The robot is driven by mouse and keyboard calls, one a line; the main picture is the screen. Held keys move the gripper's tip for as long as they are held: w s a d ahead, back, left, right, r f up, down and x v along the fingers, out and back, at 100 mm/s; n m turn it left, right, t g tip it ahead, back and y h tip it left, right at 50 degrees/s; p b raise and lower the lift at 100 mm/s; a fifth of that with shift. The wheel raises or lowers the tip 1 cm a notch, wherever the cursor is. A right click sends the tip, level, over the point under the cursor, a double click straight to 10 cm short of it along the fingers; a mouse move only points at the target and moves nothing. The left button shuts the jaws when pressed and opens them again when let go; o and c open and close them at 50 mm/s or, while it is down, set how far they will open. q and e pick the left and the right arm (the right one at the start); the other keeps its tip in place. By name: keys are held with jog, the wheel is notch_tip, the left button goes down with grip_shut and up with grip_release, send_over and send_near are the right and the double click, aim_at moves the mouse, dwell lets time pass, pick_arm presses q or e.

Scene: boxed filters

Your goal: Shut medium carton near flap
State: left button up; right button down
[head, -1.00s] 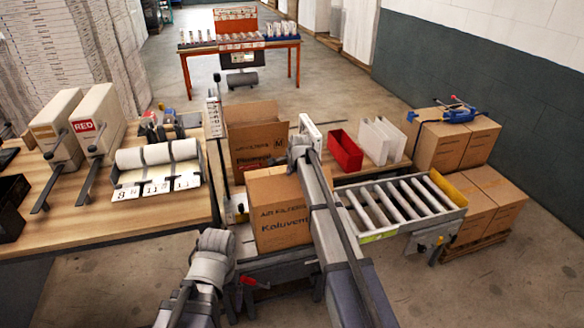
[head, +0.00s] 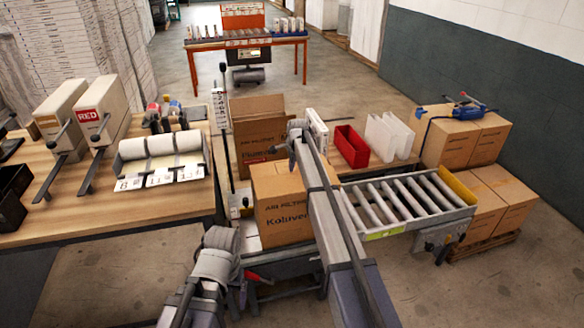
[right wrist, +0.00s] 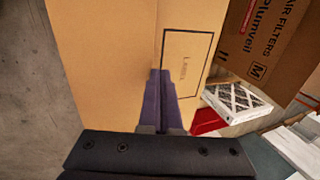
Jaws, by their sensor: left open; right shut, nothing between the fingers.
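A brown carton lettered "Kaluvent" (head: 284,217) stands at the front centre, left of the roller conveyor. Another brown carton (head: 257,137) stands behind it; the right wrist view shows it marked "Plumveil" and "M" (right wrist: 268,45). My right gripper (right wrist: 162,75) is shut and empty, its fingers over the front carton's top panels (right wrist: 105,60), beside a seam and a printed label frame. I cannot tell whether the fingertips touch the cardboard. My right arm hides part of this top in the head view. My left gripper (head: 221,240) is open, low and left of the front carton.
The roller conveyor (head: 405,200) is at right. A red bin (head: 350,146) and white filters (head: 388,136) stand behind it. A workbench (head: 100,215) with label rolls is at left. Stacked cartons (head: 463,143) stand at far right.

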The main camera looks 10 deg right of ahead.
jog(key=shift+w+f, duration=0.15)
jog(key=shift+f, duration=0.05)
dwell(0.6)
jog(key=shift+s+f+b, duration=0.3)
jog(key=shift+s+b, duration=0.1)
jog(key=shift+s, duration=0.4)
jog(key=shift+r, duration=0.1)
